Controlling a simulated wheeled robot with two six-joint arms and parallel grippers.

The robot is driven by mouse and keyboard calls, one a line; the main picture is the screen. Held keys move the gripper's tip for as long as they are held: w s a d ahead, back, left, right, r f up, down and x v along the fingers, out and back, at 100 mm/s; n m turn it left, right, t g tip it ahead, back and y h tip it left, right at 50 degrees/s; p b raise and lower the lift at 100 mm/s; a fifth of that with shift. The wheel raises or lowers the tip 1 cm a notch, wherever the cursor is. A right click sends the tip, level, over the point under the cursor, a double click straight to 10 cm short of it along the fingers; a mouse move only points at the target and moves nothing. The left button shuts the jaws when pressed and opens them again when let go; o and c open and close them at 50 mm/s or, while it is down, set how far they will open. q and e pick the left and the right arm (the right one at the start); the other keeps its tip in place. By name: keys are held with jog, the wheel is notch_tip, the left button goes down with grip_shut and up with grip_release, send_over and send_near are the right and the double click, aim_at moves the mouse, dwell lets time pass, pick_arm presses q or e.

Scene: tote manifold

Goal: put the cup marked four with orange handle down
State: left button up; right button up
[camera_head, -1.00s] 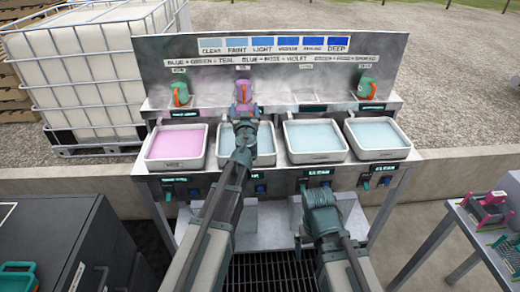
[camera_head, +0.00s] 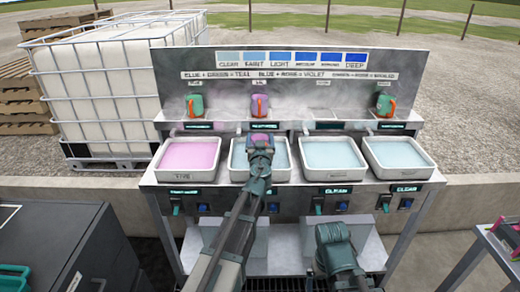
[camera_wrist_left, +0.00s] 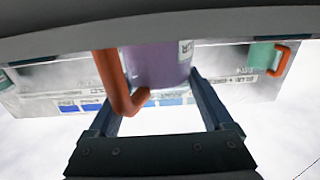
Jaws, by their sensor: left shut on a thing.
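My left gripper (camera_head: 260,158) is shut on a purple cup (camera_wrist_left: 165,65) with an orange handle (camera_wrist_left: 122,88). In the left wrist view the cup is between the fingers, with part of a label at its right edge; its number is not readable. In the head view the held cup shows only as a small purple patch at the gripper tip, over the second basin (camera_head: 239,174) from the left. Another purple cup with an orange handle (camera_head: 259,105) stands on the shelf behind it. My right gripper (camera_head: 333,236) hangs low in front of the bench; its fingers cannot be made out.
Green cups with orange handles stand at the shelf's left (camera_head: 195,105) and right (camera_head: 385,104). The third shelf place (camera_head: 323,112) is empty. A pink-filled basin (camera_head: 189,160) and pale blue basins line the bench. A dark cabinet (camera_head: 60,250) is at left, a side table (camera_head: 497,252) at right.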

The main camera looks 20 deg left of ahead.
pick_arm(q)
jog(key=shift+f+b, duration=1.2)
jog(key=shift+f, duration=0.35)
jog(key=shift+f, duration=0.1)
jog(key=shift+f, duration=0.15)
jog(key=o, duration=1.3)
jog(key=shift+r, duration=0.2)
jog(key=shift+r, duration=0.15)
jog(key=v, duration=1.2)
